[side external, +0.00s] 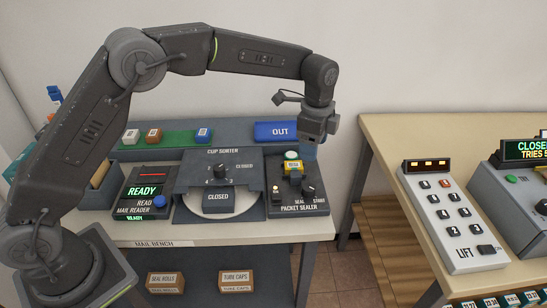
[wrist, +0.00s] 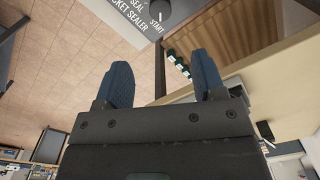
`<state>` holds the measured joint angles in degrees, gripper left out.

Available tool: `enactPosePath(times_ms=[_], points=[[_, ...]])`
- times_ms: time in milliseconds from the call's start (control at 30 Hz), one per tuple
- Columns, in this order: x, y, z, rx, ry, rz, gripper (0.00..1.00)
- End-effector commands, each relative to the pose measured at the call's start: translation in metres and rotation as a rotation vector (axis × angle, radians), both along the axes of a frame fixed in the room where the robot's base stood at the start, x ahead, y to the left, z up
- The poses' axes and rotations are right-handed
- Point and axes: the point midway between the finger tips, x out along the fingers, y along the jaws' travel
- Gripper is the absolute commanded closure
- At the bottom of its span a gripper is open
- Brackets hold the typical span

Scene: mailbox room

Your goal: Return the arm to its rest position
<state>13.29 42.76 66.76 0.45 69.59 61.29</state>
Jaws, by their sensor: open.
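My arm reaches over the mail bench (side external: 240,236) from the left in the side external view. My gripper (side external: 309,153) hangs pointing down at the bench's right end, above and slightly behind the packet sealer (side external: 310,208) in the picture. In the wrist view, the two blue fingers of my gripper (wrist: 164,78) stand apart with nothing between them. The sealer's labelled edge (wrist: 140,14) shows at the top of that view. Whether the fingers touch anything is not clear from the side.
The mail reader (side external: 146,190), reading READY, and cup sorter (side external: 218,185), reading CLOSED, stand left of the sealer. A blue OUT tray (side external: 282,131) lies behind. A lift keypad (side external: 452,215) stands on the right table (side external: 385,135). A floor gap separates bench and table.

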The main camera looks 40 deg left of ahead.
Motion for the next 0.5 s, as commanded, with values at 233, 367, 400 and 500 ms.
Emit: enactPosePath(times_ms=[233,367,400,500], points=[[-0.032,0.026,0.057,-0.024,-0.071,0.179,0.37],[-0.069,0.047,0.094,-0.051,-0.125,0.344,0.37],[-0.081,0.053,0.104,-0.061,-0.144,0.393,0.37],[-0.114,0.068,0.124,-0.087,-0.185,0.519,0.37]])
